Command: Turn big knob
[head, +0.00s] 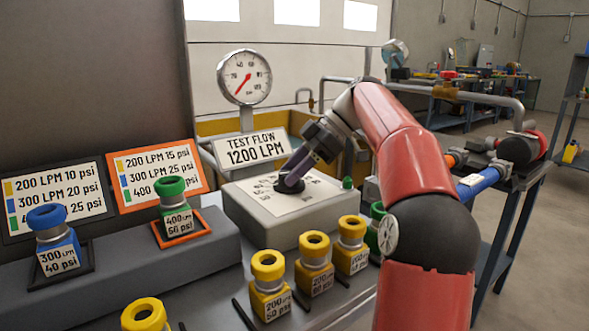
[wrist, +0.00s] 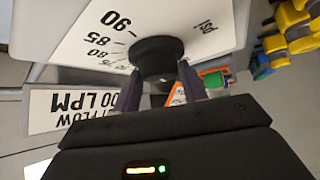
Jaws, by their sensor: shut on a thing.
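The big knob (head: 289,185) is a round black dial on top of a pale grey box (head: 262,224) with a white psi scale around it. My gripper (head: 292,178) reaches down from the upper right with its purple fingers on the knob. In the wrist view, the black knob (wrist: 157,55) sits between the two fingertips (wrist: 157,82), which are shut on it. Scale marks 80, 85 and 90 show beside the knob there. The knob's pointer is not clear.
A round gauge (head: 244,77) stands behind a "TEST FLOW 1200 LPM" sign (head: 252,148). Yellow valves (head: 314,262) line the front of the box. A blue valve (head: 53,238) and a green valve (head: 174,206) stand on the left ledge.

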